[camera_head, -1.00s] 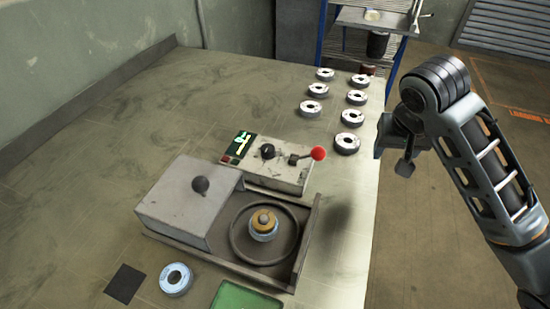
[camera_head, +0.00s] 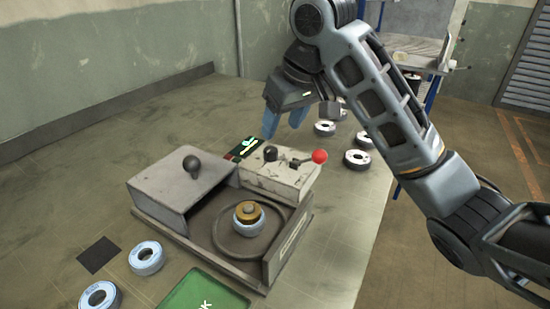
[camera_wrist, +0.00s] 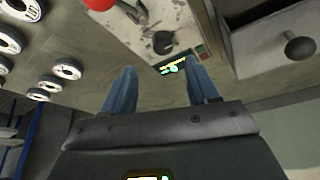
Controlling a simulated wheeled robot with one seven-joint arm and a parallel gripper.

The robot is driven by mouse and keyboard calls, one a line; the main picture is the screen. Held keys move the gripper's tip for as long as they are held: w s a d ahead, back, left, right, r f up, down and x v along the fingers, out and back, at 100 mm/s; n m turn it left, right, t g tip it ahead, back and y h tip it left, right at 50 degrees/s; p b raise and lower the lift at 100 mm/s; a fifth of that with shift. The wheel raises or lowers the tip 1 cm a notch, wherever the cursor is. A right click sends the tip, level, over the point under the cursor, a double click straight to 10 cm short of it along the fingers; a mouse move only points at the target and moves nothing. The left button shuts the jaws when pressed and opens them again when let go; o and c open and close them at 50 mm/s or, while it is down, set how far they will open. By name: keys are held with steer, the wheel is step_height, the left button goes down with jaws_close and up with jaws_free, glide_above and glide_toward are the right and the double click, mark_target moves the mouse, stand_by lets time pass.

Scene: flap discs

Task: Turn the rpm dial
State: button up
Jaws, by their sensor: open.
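The rpm dial (camera_head: 270,153) is a small black knob on top of the worn white control box. It also shows in the wrist view (camera_wrist: 163,42), beyond the fingers and roughly between them. My gripper (camera_head: 283,122) is open and empty, with blue fingers pointing down. It hangs above and behind the control box (camera_head: 290,175), apart from the dial. A lever with a red ball (camera_head: 319,156) stands on the same box, right of the dial. A small lit display (camera_head: 243,148) sits at the box's left end.
A grey cover box with a black knob (camera_head: 192,165) and a round well holding a brass hub (camera_head: 248,212) stand in front. Several flap discs (camera_head: 357,159) lie behind right. Two discs (camera_head: 146,258) and a green pad (camera_head: 203,293) lie in front. Bare table is at left.

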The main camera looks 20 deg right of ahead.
mark_target(271, 149)
steer(key=b+x, duration=0.1)
steer(key=x, duration=0.2)
steer(key=b+x, duration=0.2)
steer(key=x, duration=0.1)
steer(key=shift+a, duration=0.25)
steer(key=shift+x, duration=0.85)
steer(key=shift+r, duration=0.1)
steer(key=c, duration=1)
